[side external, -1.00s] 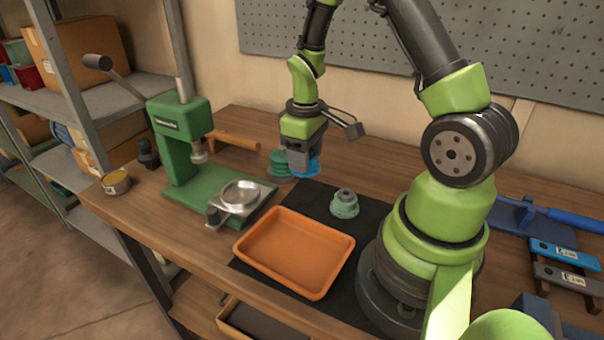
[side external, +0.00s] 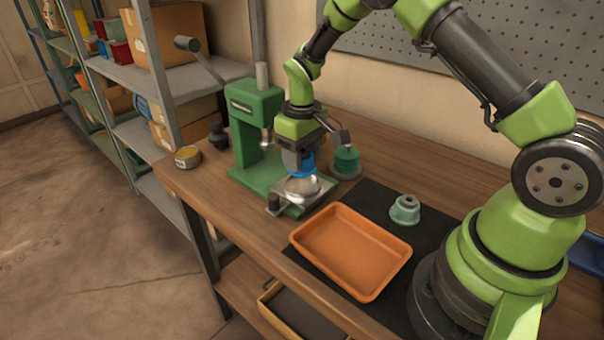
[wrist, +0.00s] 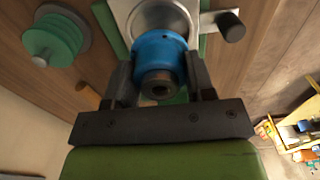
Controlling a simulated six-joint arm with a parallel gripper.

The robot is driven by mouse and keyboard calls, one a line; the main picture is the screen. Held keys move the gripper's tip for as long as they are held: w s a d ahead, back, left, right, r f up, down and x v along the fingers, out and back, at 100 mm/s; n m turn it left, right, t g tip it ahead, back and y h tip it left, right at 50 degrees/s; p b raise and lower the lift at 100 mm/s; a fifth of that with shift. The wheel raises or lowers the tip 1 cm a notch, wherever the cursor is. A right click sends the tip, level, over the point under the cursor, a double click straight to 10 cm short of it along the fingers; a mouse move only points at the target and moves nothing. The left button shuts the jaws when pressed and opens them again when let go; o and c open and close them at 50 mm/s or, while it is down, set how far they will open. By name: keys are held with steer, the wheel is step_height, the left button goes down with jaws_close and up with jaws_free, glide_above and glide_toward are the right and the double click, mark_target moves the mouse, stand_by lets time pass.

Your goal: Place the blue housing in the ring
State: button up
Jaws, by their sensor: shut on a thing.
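The blue housing (side external: 304,170) is held upright between the jaws of my gripper (side external: 298,160). The wrist view shows the housing (wrist: 158,50) gripped between both fingers (wrist: 160,82). The ring (side external: 302,188) is the round metal seat on the silver plate at the base of the green press (side external: 257,130). The housing is over the ring in the side view. In the wrist view the ring (wrist: 160,12) shows partly beyond the housing, which hides the rest. I cannot tell whether the housing touches the ring.
The press column stands close to the left of my gripper. A green stepped pulley (side external: 346,161) is close on the right. An orange tray (side external: 351,250) and a pale green housing (side external: 405,210) are on the black mat (side external: 440,228). A tin (side external: 187,157) sits at the left table edge.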

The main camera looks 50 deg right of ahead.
mark_target(302, 186)
steer(key=shift+f, duration=2.2)
steer(key=o, duration=1.1)
steer(key=shift+f, duration=0.15)
